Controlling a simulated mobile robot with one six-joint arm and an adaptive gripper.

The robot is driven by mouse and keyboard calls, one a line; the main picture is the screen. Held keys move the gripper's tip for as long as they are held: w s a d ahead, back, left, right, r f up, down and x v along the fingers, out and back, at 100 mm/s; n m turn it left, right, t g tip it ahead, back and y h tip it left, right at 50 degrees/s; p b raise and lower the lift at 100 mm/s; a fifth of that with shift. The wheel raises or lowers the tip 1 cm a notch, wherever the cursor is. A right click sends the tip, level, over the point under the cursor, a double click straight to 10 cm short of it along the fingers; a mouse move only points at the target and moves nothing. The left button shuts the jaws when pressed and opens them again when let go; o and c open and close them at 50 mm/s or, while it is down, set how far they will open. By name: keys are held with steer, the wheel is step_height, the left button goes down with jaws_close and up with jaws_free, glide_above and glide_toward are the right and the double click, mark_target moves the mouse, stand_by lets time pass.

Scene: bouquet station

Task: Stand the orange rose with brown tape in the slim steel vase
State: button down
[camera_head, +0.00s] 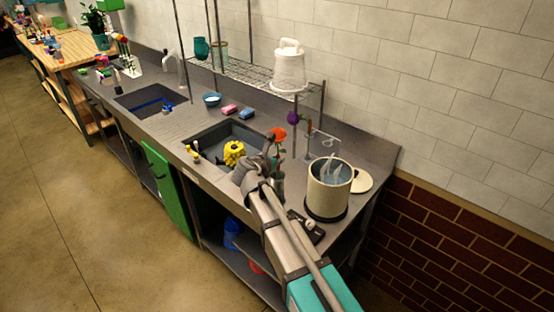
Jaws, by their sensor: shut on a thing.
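The orange rose (279,134) stands upright, bloom up, just above my gripper (272,160). My gripper is shut on the rose's stem, over the counter at the right end of the near sink. The brown tape cannot be made out at this size. A narrow grey upright shape (279,184) stands on the counter just right of my gripper, partly covered by my arm. It may be the slim steel vase, but I cannot tell for sure. The lower end of the stem is hidden behind my gripper.
A cream bucket (327,190) and a round lid (363,181) stand right of my arm. A yellow object (234,153) lies in the near sink (215,140). A purple bloom (293,118) is close behind the rose.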

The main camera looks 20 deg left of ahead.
steer(key=shift+f, duration=0.15)
steer(key=c, duration=0.6)
jaws_free()
steer(key=shift+o, duration=0.2)
steer(key=o, duration=0.6)
steer(key=shift+c, duration=0.2)
steer(key=shift+s+a+r, duration=0.1)
steer(key=shift+s+r, duration=0.2)
steer(key=shift+s, duration=0.35)
steer(key=shift+p+v, duration=0.65)
steer(key=shift+v, duration=0.4)
steer(key=shift+s+a+r, duration=0.1)
steer(key=shift+s, duration=0.2)
steer(key=shift+s+r, duration=0.15)
steer(key=shift+s, duration=0.15)
